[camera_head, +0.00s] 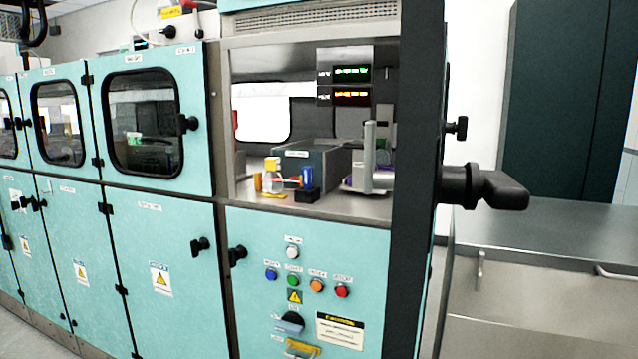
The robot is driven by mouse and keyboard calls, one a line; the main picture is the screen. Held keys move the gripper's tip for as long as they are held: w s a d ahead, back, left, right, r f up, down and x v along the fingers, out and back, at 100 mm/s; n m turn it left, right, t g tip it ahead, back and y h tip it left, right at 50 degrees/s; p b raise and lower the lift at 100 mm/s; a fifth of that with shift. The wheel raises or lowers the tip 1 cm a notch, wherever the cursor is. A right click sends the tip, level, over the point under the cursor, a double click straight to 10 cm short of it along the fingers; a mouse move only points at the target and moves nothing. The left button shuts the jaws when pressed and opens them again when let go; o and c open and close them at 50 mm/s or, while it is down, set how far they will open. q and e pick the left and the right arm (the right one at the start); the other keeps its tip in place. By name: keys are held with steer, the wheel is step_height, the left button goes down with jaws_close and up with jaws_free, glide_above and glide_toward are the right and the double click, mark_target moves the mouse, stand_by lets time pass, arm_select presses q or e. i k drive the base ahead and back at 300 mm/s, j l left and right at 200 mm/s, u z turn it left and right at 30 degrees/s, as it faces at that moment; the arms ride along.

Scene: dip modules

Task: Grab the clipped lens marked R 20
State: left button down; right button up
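I cannot make out a clipped lens marked R 20; any such mark is too small to read from here. Several small coloured items stand in the open bay of the teal machine. Among them are a yellow-topped clear piece (272,172), an orange piece (258,182), a blue piece (307,177) and a black block (307,195). Whether one of them is the lens, I cannot tell. Neither of my grippers is in view.
A dark grey box (312,160) and a metal upright fixture (370,165) stand in the bay. Coloured buttons (317,286) sit below it. A large black handle (485,187) juts from the machine's right side, over a steel counter (550,240). Closed windowed doors (143,120) line the left.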

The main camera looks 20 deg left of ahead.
mark_target(273, 181)
steer(key=j+z, duration=0.45)
steer(key=i+j+z, duration=0.1)
steer(key=j+z, duration=0.15)
steer(key=z, duration=0.2)
steer(key=j+z, duration=0.25)
steer(key=j, duration=0.15)
steer(key=j+z, duration=0.25)
steer(key=j, duration=0.2)
steer(key=j+u, duration=0.1)
steer(key=j, duration=0.35)
steer(key=i+j+u, duration=0.1)
steer(key=j, duration=0.3)
steer(key=j+u, duration=0.15)
steer(key=u, duration=0.3)
steer(key=i+j+u, duration=0.1)
steer(key=u, duration=0.35)
steer(key=j+u, duration=0.15)
steer(key=u, duration=0.3)
steer(key=i+l, duration=0.05)
